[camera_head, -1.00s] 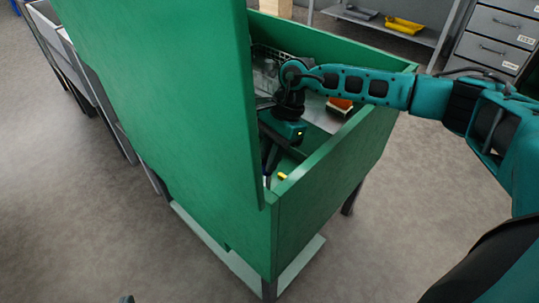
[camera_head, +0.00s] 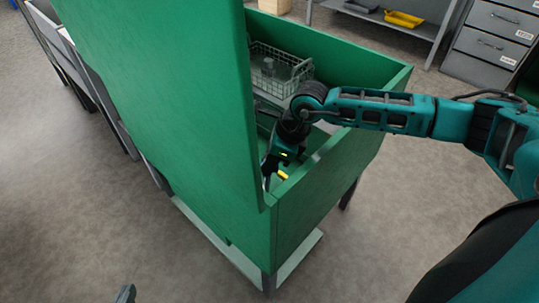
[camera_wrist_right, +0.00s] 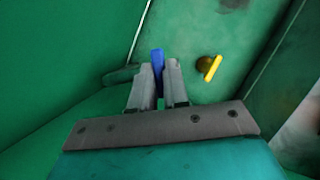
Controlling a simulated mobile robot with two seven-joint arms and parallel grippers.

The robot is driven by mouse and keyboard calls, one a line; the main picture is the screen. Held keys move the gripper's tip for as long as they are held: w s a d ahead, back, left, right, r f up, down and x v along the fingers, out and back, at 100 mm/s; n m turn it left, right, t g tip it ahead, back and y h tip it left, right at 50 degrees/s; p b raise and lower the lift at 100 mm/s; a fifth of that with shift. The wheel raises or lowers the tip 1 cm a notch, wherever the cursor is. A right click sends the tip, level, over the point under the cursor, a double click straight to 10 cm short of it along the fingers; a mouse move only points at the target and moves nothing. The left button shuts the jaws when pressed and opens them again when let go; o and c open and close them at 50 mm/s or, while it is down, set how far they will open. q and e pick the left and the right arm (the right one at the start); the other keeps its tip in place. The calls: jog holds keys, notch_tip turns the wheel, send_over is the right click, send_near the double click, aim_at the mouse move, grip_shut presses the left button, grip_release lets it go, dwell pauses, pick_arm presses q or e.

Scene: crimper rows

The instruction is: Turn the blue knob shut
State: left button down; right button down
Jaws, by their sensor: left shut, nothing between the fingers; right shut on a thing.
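The blue knob (camera_wrist_right: 157,59) shows in the right wrist view as a narrow upright blue handle between the two grey fingers of my right gripper (camera_wrist_right: 158,75). The fingers are shut on it. In the head view my right gripper (camera_head: 270,167) reaches down inside the green bench enclosure, close to its near corner. The blue knob is not clearly visible there. Only the tip of my left gripper (camera_head: 125,293) shows at the bottom edge of the head view, shut, empty and far from the knob.
A yellow knob (camera_wrist_right: 212,68) sits just right of the blue one on the green panel. A wire basket (camera_head: 285,73) stands further back inside.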

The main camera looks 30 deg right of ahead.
jog(key=m, duration=0.2)
jog(key=shift+a+m+t+h, duration=0.1)
jog(key=shift+m+t+h, duration=0.3)
jog(key=shift+s+m+t+h, duration=0.1)
jog(key=shift+m+t+h, duration=0.35)
jog(key=shift+m, duration=1.25)
jog(key=shift+m+h, duration=0.25)
jog(key=shift+m, duration=0.05)
jog(key=c, duration=1.1)
grip_release()
